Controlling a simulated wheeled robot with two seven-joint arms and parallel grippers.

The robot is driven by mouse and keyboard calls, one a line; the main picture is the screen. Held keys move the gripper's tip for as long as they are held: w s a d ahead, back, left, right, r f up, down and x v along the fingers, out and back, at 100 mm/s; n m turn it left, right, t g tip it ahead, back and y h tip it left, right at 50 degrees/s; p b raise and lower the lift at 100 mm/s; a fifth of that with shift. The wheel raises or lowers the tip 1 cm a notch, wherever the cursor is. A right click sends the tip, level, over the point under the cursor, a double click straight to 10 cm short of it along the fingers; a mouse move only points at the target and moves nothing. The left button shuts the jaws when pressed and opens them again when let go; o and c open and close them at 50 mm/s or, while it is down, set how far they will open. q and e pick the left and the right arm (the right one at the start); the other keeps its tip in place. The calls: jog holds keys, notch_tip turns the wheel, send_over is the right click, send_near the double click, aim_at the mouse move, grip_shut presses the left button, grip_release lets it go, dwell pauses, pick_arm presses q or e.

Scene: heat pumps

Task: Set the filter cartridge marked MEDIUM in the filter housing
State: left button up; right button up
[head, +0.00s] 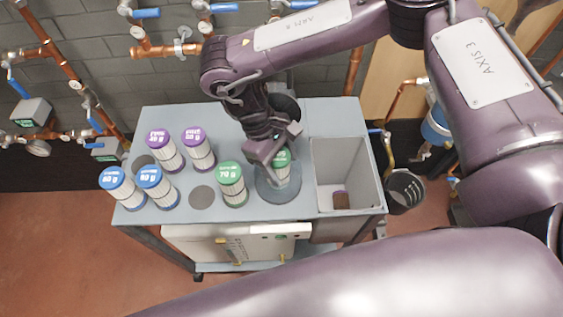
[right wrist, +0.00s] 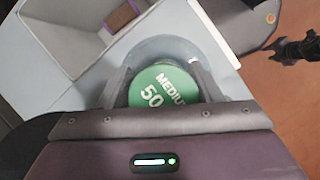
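A filter cartridge with a green cap (head: 281,160) stands in the round grey-blue filter housing (head: 290,195) on the bench. In the right wrist view its cap (right wrist: 160,90) reads MEDIUM and 50. My right gripper (head: 268,158) is above the housing; in the right wrist view its fingers (right wrist: 163,85) lie against both sides of the cap. The housing's rim (right wrist: 165,45) shows around the fingers. How deep the cartridge sits is hidden by the gripper. A second green-capped cartridge (head: 231,184) stands just left of the housing. My left gripper is not in view.
Two purple-capped (head: 165,150) and two blue-capped cartridges (head: 122,187) stand on the bench's left side (head: 225,120). Two dark round spots (head: 201,197) are bare. An open grey bin (head: 330,160) on the right holds a small brown and purple item. Copper pipes with blue-handled valves line the wall.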

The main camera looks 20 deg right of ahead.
jog(key=shift+s+a+f, duration=0.15)
jog(key=shift+s+f, duration=0.3)
jog(key=shift+f, duration=0.3)
jog(key=shift+r, duration=0.35)
jog(key=v, duration=1.3)
jog(key=shift+w, duration=0.25)
